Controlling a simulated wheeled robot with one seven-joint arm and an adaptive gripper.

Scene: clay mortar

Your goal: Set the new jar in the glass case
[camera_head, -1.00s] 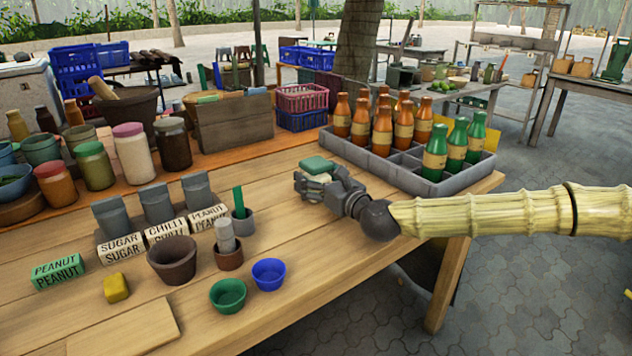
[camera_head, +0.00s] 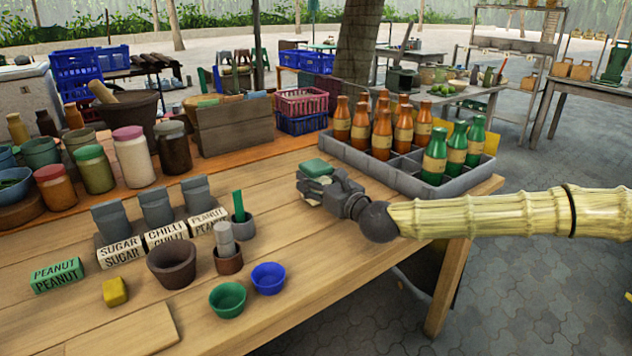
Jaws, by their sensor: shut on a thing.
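My gripper (camera_head: 314,186) is at the right part of the wooden table, its arm reaching in from the right. It is shut on a small pale jar with a green lid (camera_head: 316,167). The fingers hide most of the jar's body, and I cannot tell whether its base touches the table. Other jars stand on the raised shelf at the left: one with a pink lid (camera_head: 134,157), one with a green lid (camera_head: 94,170) and a dark one (camera_head: 173,148). I cannot make out a glass case in this view.
A grey crate (camera_head: 400,180) of orange and green bottles stands just behind my gripper. Left of it are labelled blocks, a brown pot (camera_head: 172,264), a green bowl (camera_head: 228,299) and a blue bowl (camera_head: 268,278). The table (camera_head: 345,262) in front of my gripper is bare.

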